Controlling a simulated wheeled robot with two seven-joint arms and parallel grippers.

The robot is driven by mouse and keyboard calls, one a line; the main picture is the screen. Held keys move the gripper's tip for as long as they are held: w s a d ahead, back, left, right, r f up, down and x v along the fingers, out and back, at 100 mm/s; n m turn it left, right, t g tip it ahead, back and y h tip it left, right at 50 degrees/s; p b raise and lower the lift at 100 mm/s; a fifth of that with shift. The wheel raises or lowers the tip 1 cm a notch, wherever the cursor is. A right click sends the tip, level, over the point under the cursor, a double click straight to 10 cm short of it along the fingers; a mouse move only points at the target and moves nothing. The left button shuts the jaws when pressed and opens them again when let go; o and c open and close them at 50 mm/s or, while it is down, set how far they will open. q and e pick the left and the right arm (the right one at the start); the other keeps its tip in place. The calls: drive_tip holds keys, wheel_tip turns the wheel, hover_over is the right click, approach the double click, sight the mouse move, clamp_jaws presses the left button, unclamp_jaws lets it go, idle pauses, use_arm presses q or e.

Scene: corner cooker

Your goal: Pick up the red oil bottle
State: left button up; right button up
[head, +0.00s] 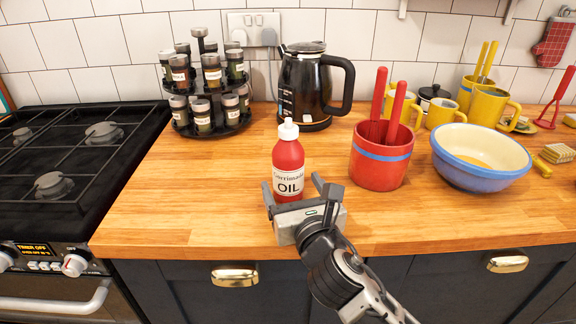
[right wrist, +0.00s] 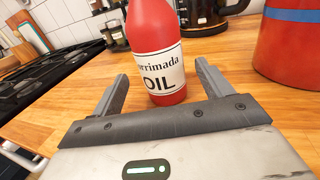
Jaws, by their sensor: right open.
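The red oil bottle (head: 288,163) stands upright on the wooden counter, with a white cap and a white label reading OIL. It also shows in the right wrist view (right wrist: 152,32), where its top is cut off. My right gripper (head: 292,190) is open and empty just in front of the bottle. In the right wrist view the two fingers (right wrist: 162,90) point toward the bottle, one on each side of its lower part. I cannot tell whether either finger touches it. My left gripper is not in view.
A red pot (head: 380,166) with red-handled utensils stands close right of the bottle. A black kettle (head: 305,85) and a spice rack (head: 205,95) are behind. The counter left of the bottle is clear.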

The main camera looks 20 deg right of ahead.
sight(285, 169)
drive_tip(key=w, duration=0.6)
drive_tip(key=shift+w+d+f, duration=0.15)
drive_tip(key=shift+w, duration=0.2)
drive_tip(key=c, duration=1.1)
